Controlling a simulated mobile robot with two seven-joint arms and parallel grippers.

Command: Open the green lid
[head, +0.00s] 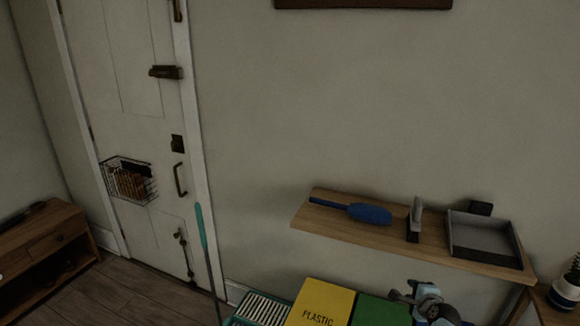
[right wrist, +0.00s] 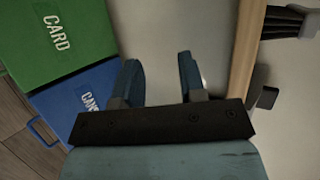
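The green lid (head: 378,311) is at the bottom of the head view, between a yellow lid and my right arm. It looks flat and shut. In the right wrist view the green lid (right wrist: 70,42), marked CARD, fills the upper left. My right gripper (head: 412,294) is over or beside the right side of the green lid in the head view. In the right wrist view its two blue fingers (right wrist: 162,70) stand apart with nothing between them, clear of the green lid. My left gripper does not show.
A yellow lid (head: 322,303) marked PLASTIC is left of the green one. A blue lid (right wrist: 75,100) adjoins it in the right wrist view. A wooden shelf (head: 350,228) with a blue brush (head: 369,214) and grey tray (head: 483,247) juts out above. A teal-handled stick (head: 201,228) stands left.

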